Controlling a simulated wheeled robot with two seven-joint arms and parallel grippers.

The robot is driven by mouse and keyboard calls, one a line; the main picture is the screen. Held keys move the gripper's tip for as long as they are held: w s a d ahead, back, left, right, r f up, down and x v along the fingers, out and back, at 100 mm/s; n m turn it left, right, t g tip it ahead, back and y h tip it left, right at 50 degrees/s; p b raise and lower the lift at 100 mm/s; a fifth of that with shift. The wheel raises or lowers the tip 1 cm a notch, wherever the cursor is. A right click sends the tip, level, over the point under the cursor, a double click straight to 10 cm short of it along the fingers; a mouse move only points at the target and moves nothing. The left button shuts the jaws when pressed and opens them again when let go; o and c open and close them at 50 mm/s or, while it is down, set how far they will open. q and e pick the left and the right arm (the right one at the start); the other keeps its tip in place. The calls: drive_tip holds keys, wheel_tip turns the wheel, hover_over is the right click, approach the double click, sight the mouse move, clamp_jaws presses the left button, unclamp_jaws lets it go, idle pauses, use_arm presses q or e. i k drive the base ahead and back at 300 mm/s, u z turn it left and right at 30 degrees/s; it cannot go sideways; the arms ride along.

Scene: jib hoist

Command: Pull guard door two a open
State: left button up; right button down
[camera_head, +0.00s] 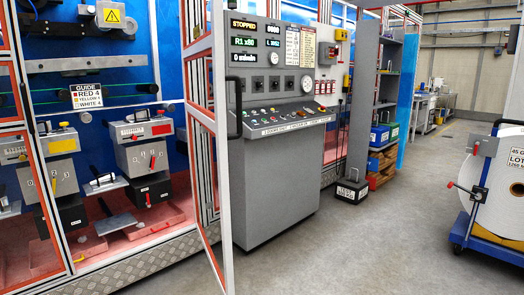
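A guard door (222,180) with an aluminium frame and red inner edging stands swung out from the machine front, seen nearly edge-on. A black bar handle (238,107) shows at its free edge, in front of the grey console. I see no label that tells whether this is door two a. Another red-edged guard frame (38,190) stands at the far left. Between the two, the machine bay is uncovered. Neither of my grippers is in view.
The grey control console (280,185) stands just right of the door, its display reading STOPPED. A black floor block (351,190) with an upright rod stands beyond it. A blue trolley (485,240) with a white roll is at the right. The grey floor (380,240) between is clear.

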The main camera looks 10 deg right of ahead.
sight(212, 43)
drive_tip(key=u, duration=0.7)
drive_tip(key=i, duration=0.55)
drive_tip(key=u, duration=0.6)
drive_tip(key=i, duration=0.8)
drive_tip(key=z, duration=0.45)
